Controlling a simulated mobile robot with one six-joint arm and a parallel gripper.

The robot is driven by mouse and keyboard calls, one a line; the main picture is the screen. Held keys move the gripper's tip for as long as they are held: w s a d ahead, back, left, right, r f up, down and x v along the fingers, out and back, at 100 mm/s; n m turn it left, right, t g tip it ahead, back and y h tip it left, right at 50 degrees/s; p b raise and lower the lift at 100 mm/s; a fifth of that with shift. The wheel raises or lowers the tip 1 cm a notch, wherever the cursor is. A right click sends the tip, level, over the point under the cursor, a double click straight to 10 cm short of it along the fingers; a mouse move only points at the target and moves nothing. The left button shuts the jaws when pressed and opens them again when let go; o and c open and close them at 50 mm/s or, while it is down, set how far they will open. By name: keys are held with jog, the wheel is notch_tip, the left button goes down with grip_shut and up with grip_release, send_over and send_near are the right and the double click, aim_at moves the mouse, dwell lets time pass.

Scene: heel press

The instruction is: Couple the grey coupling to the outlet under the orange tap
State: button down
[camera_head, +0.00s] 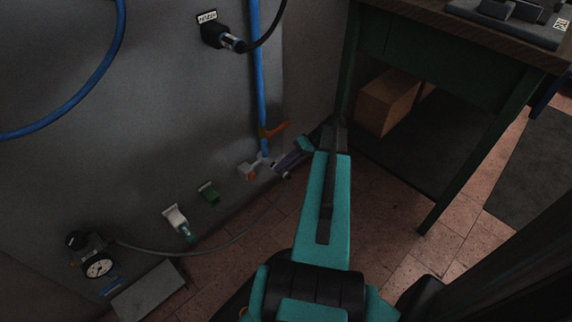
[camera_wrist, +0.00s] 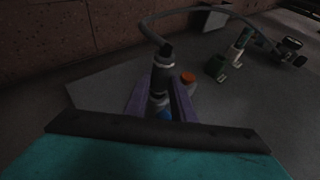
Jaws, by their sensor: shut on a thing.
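The orange tap (camera_head: 273,130) sits low on a blue wall pipe in the head view. Pale fittings (camera_head: 250,169) with an orange end show just below it; the outlet itself is too small to make out. My gripper (camera_head: 286,163) is beside them, at the foot of the pipe. In the wrist view, its purple fingers (camera_wrist: 161,104) are shut on the grey coupling (camera_wrist: 162,72), with a hose leaving its far end. A blue and pale part (camera_wrist: 163,113) lies in line with the coupling, between the fingers. I cannot tell whether the two are joined.
An orange cap (camera_wrist: 188,77) is close to the right finger. A white-green fitting (camera_head: 176,220) and a green one (camera_head: 209,192) are on the wall to the left, with a gauge (camera_head: 99,267) beyond. A green-legged bench (camera_head: 440,65) stands at right.

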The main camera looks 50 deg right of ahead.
jog(key=shift+w, duration=0.6)
dwell(0.3)
jog(key=c, duration=1.4)
grip_release()
jog(key=shift+c, duration=0.2)
jog(key=shift+d+r, duration=0.1)
jog(key=p+v, duration=0.4)
jog(key=v, duration=0.9)
jog(key=shift+d+r, duration=0.2)
jog(key=shift+s, duration=0.15)
